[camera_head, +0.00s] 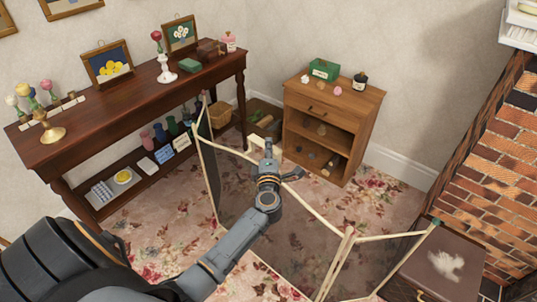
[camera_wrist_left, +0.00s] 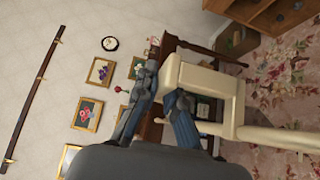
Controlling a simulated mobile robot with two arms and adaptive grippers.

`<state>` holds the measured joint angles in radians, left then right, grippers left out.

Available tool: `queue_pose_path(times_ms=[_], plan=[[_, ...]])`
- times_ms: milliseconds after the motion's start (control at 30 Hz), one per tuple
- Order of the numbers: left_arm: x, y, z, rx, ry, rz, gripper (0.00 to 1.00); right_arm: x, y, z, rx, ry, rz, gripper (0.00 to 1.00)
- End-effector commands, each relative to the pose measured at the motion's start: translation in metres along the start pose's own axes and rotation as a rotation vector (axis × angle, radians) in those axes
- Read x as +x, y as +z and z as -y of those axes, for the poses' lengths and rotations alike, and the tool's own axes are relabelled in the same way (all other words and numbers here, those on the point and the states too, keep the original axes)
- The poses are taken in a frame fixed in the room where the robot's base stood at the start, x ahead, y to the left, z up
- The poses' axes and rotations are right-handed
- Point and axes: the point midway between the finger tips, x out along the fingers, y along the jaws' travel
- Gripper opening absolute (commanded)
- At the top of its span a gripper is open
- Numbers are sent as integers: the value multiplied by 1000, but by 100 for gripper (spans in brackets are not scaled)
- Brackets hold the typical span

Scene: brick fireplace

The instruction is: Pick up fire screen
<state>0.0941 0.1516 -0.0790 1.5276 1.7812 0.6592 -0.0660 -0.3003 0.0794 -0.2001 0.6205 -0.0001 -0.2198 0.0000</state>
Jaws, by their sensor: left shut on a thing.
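The fire screen (camera_head: 347,243) is a folding screen with a cream frame and dark see-through mesh panels, standing upright in the middle of the head view. Its near lower part runs out of the picture. My left gripper (camera_head: 267,157) is at the top of the middle panel, shut on the cream top piece. In the left wrist view the cream frame (camera_wrist_left: 205,78) fills the space by the fingers of my left gripper (camera_wrist_left: 165,92). I cannot tell whether the screen's foot touches the floor. My right gripper is not in view.
A long dark wooden table (camera_head: 130,105) with ornaments stands along the left wall. A small wooden cabinet (camera_head: 330,125) stands behind the screen. A brick fireplace (camera_head: 495,165) is at the right, with a dark box (camera_head: 436,265) before it. Flowered carpet (camera_head: 165,215) lies bare left of the screen.

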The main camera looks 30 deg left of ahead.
Motion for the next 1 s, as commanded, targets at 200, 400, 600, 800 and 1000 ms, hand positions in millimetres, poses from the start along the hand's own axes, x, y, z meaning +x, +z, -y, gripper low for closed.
queue_pose_path(times_ms=[200,400,600,800,1000], plan=[[1,1,-77,-7,18,1,0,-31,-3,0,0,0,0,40],[1,1,-132,-5,19,3,0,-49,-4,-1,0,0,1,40],[0,0,-178,-4,21,3,0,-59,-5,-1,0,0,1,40],[0,1,-211,-3,19,4,0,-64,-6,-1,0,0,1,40],[0,0,-228,-3,18,2,0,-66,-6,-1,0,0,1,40]])
